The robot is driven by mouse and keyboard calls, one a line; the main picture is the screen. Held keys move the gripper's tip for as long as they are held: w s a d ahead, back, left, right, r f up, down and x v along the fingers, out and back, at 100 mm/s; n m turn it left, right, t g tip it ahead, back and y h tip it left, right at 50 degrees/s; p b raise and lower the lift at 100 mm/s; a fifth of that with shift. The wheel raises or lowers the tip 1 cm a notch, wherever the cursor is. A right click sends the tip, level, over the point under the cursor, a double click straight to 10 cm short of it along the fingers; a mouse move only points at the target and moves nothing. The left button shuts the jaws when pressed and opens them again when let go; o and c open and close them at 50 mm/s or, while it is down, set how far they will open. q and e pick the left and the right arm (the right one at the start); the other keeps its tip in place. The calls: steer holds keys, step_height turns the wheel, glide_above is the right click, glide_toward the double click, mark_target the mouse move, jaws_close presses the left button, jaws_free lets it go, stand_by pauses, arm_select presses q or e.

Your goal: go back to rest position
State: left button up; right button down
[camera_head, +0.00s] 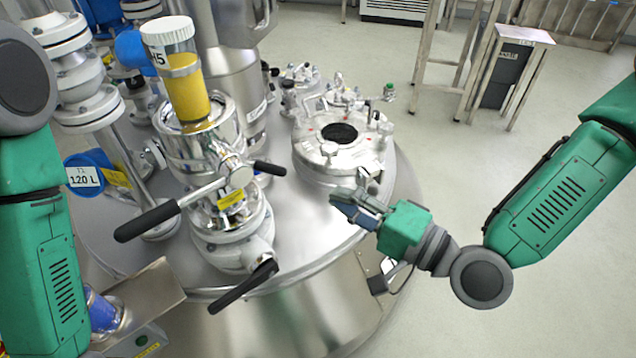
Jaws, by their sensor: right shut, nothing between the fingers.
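My right gripper (352,209) is shut and empty. It is above the front right part of the steel reactor lid (300,240), in front of the round flanged port (340,160) with a dark opening. My right arm comes in from the right edge, bent at the elbow, with green covers. My left arm (40,265) runs down the left edge. Its gripper is not in view. A jar with yellow contents (190,88) and a white cap stands upright on the steel valve assembly (200,150), left of the port.
Black valve handles (148,220) stick out in front of the valve assembly. White pipe flanges (85,90) stand close to my left arm. A steel bracket (135,295) is at the lower left. A metal stand (510,70) is at the back right. Floor at right is clear.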

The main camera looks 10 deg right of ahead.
steer(key=shift+s, duration=0.15)
steer(key=s+d+f+n+g+h, duration=0.35)
steer(key=s+f+g, duration=0.2)
steer(key=f, duration=0.55)
steer(key=s+d+f+n+g+h, duration=0.35)
steer(key=s+f, duration=0.35)
steer(key=f, duration=0.4)
steer(key=s+d+f+n+g+h+p, duration=0.1)
steer(key=s+d+g+h, duration=0.15)
steer(key=d, duration=0.35)
steer(key=s+d+f+n+g+h, duration=0.1)
steer(key=s+d+h, duration=0.3)
steer(key=d, duration=0.3)
step_height(320, 180, up, 11)
steer(key=p, duration=1.1)
steer(key=shift+w+a+p, duration=0.15)
steer(key=shift+a+p, duration=0.2)
steer(key=shift+a, duration=0.05)
